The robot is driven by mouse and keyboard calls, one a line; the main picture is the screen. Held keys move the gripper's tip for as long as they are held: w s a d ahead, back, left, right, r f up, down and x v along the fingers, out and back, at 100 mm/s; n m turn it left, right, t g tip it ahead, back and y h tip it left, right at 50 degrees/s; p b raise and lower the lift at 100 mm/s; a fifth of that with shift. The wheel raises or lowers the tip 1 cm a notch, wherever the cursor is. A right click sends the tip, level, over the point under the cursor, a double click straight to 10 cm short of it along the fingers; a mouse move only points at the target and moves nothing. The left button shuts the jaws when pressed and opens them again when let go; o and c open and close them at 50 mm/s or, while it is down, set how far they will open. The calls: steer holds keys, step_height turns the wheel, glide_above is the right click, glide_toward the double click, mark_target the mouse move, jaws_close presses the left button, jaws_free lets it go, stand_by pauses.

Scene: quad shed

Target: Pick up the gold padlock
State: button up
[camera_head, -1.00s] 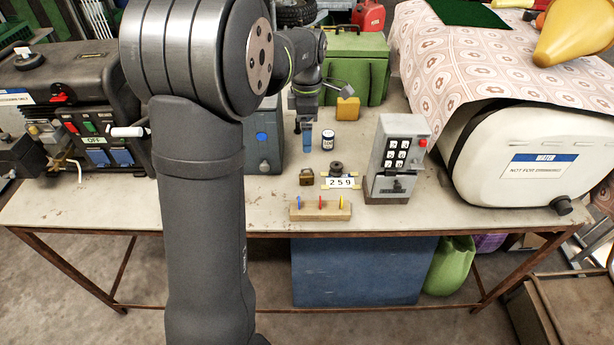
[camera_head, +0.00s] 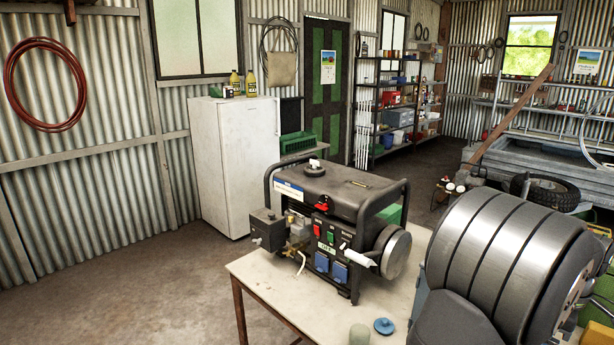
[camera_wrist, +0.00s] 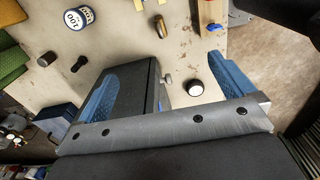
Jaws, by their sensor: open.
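In the wrist view a small brownish piece (camera_wrist: 161,27) at the top middle looks like the gold padlock. It lies on the pale bench top beyond the fingertips, seen nearly from above, so its shape is hard to make out. My gripper (camera_wrist: 170,88) shows in the wrist view with its two blue-padded fingers wide apart. It is open, with nothing held. The padlock is apart from both fingers. In the head view neither the padlock nor my gripper shows; only a big grey joint of my arm fills the lower right.
The head view has a generator (camera_head: 335,215) on the bench, and a blue lid (camera_head: 384,326).

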steer(key=c, duration=0.6)
steer(key=s+a+f+m+t+h, duration=0.3)
steer(key=s+a+m, duration=0.2)
steer(key=m, duration=1.2)
steer(key=x, duration=1.1)
steer(key=shift+w+f, duration=0.3)
steer(key=shift+w, duration=0.1)
steer(key=shift+d+x, duration=0.15)
steer(key=shift+x, duration=1.3)
steer(key=shift+d+x, duration=0.15)
steer(key=shift+x, duration=1.35)
